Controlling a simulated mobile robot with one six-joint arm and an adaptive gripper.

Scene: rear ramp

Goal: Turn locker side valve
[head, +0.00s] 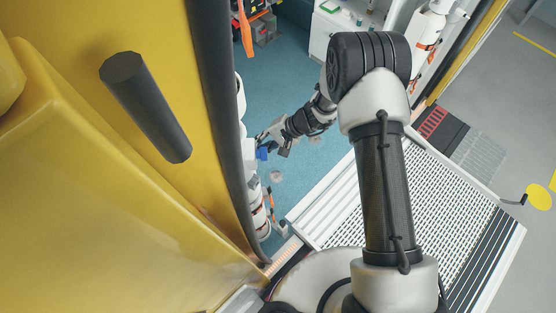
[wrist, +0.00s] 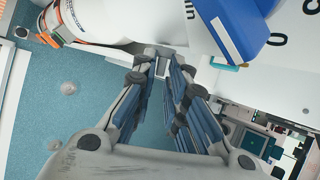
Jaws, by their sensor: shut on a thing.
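The side valve has a blue handle (wrist: 232,28) with a white stripe, at the top of the wrist view. It lies over a white surface (wrist: 285,75) with printed marks, including "min" and "0". In the head view the handle is a small blue patch (head: 262,153) beside the yellow wall. My gripper (wrist: 162,52) reaches to the white parts left of the handle in the wrist view. Its fingers are drawn together on something I cannot make out; the tips hide the contact. In the head view my gripper (head: 267,139) is right at the blue patch.
A white cylinder with an orange strap (wrist: 90,20) lies close left of the fingertips. The yellow door or wall (head: 120,200) with a dark bar (head: 145,107) fills the left. A ribbed ramp (head: 440,190) lies right. The blue-green floor (head: 290,85) is mostly clear.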

